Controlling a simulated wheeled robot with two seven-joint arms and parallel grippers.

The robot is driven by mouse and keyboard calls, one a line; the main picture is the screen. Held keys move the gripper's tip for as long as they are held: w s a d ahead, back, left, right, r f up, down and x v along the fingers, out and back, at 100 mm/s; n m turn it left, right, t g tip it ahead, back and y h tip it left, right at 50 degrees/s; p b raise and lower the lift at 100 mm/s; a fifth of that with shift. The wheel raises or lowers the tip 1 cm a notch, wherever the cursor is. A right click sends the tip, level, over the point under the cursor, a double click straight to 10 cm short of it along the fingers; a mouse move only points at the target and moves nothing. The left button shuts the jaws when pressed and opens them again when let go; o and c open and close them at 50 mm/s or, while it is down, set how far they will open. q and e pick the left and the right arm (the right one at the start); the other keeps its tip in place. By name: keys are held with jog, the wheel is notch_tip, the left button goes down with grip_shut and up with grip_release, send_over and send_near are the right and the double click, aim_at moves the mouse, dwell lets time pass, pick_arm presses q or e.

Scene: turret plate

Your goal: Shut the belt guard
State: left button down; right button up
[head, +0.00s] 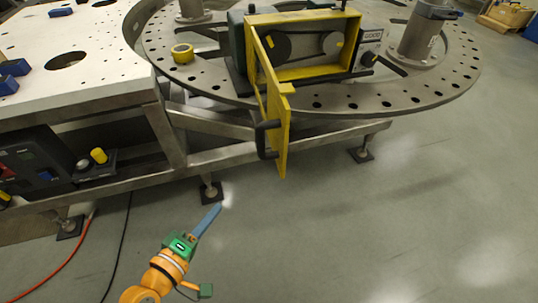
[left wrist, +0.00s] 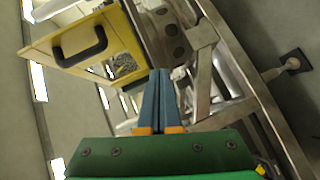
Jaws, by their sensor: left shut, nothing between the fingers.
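The yellow belt guard (head: 272,95) is a hinged door on the yellow-framed belt housing (head: 305,45) on the round turret plate. It stands open, swung out toward me past the plate's edge, with a dark handle (head: 265,139) on its outer face. Two pulleys show inside the housing. In the left wrist view the guard (left wrist: 80,50) is at upper left, with its black handle (left wrist: 82,47). My left gripper (head: 216,209) is shut and empty, below and left of the guard, apart from it. It also shows in the wrist view (left wrist: 158,75). My right gripper is out of view.
The turret plate (head: 420,92) has many holes and carries posts and a yellow ring (head: 182,53). A white perforated table (head: 90,60) stands at left on a metal frame, with a control box (head: 35,160) below. Floor (head: 400,220) at lower right is clear.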

pick_arm(q)
jog(key=s+d+r+n+t+h, duration=0.1)
jog(key=d+r+h, duration=0.1)
jog(key=r, duration=0.3)
jog(key=s+d+r+n+h, duration=0.1)
jog(key=d+r, duration=0.1)
jog(key=r, duration=0.4)
jog(key=p, duration=0.4)
send_near(281, 148)
jog(key=w, duration=0.4)
jog(key=shift+w+d+p, duration=0.3)
jog(key=shift+d+p, duration=0.05)
jog(key=shift+d, duration=0.6)
jog(key=shift+d+f+m, duration=0.1)
jog(key=shift+d+m, duration=0.2)
jog(key=shift+d, duration=0.35)
